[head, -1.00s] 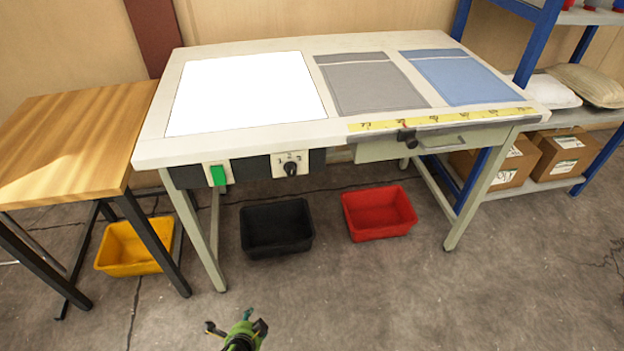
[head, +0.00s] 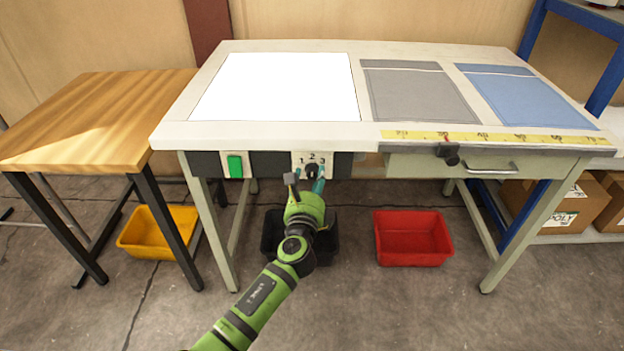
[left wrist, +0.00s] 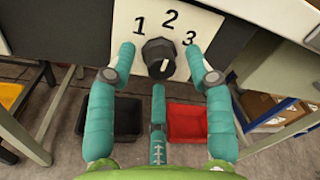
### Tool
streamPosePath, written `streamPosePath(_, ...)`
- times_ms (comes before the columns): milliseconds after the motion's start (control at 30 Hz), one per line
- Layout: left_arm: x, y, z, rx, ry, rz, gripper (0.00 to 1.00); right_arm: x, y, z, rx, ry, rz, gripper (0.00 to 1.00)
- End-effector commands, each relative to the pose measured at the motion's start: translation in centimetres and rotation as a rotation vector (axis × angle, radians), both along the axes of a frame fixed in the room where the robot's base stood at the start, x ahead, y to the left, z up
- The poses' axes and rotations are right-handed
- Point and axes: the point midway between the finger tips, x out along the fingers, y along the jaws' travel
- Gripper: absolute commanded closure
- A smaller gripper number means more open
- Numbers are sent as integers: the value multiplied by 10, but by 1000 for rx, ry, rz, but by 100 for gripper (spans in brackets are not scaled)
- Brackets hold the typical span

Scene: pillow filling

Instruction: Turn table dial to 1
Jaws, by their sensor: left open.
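The table dial is a black knob (left wrist: 158,56) on a white plate (left wrist: 172,20) marked 1, 2 and 3, on the table's front panel. It also shows in the head view (head: 311,170), partly covered by my gripper. A small pale mark shows on the knob; I cannot tell surely which number it points to. My left gripper (head: 307,186) is just in front of the dial. In the left wrist view its teal fingers are open, one on each side of the knob and one below, apparently not touching it. My right gripper is not in view.
A green switch (head: 235,166) sits left of the dial on the table (head: 265,135). Yellow (head: 160,232), black (head: 270,232) and red (head: 412,238) bins stand on the floor.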

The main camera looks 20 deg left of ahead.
Motion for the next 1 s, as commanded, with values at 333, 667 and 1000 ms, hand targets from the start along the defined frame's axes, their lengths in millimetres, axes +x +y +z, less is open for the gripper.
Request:
streamPosePath(333,9,1,0,-2,1,-1,48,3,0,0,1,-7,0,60)
streamPosePath(667,8,1,-1,-2,2,-2,100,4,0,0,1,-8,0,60)
streamPosePath(1000,8,1,-3,-67,-17,-3,100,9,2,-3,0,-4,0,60)
